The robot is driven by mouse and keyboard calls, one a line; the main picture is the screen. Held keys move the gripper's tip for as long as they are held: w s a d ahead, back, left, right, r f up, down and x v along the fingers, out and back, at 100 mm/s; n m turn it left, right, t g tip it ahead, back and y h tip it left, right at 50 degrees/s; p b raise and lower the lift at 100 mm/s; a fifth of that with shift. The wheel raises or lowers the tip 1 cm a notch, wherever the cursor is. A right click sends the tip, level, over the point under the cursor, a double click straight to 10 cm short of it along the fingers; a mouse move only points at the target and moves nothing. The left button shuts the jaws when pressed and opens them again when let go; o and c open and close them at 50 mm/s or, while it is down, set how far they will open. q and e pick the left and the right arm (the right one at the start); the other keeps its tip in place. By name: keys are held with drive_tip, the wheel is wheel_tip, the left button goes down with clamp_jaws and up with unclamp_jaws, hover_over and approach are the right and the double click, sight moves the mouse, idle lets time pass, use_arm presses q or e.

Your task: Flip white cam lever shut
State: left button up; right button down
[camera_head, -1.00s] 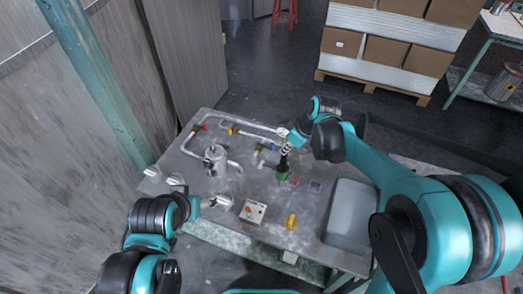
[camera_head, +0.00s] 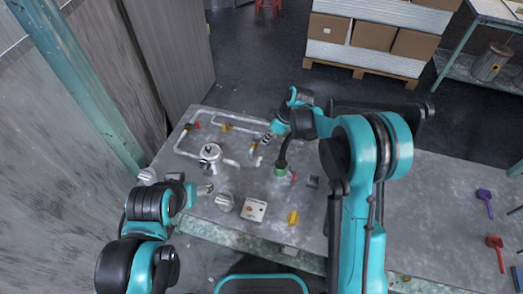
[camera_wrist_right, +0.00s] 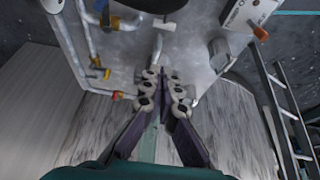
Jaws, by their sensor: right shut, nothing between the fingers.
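My right gripper (camera_head: 254,151) is over the middle of the metal table (camera_head: 232,188), by the pipework. In the right wrist view its fingers (camera_wrist_right: 164,85) are shut with nothing between them. Their tips are close to the end of a short pale bar (camera_wrist_right: 157,46); I cannot tell whether they touch it. This bar may be the white cam lever, but I cannot make out the lever for sure. A pale stub (camera_head: 258,161) also shows below the right gripper in the head view. My left gripper (camera_head: 206,189) is low over the table's left part; its jaws are too small to read.
White pipes (camera_head: 236,118) with coloured valves run behind. Tools lie far right.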

drive_tip(key=b, duration=0.3)
hover_over(260, 161)
drive_tip(key=a, duration=0.2)
wheel_tip(260, 161, down, 9)
drive_tip(key=shift+w+d+f+b, duration=0.1)
drive_tip(key=shift+d+f+b, duration=0.25)
drive_tip(key=shift+f, duration=0.25)
drive_tip(key=shift+d+f+b, duration=0.25)
drive_tip(key=shift+d+f, duration=0.1)
drive_tip(key=shift+f, duration=0.25)
drive_tip(key=shift+d+f, duration=0.2)
drive_tip(key=shift+f, duration=0.35)
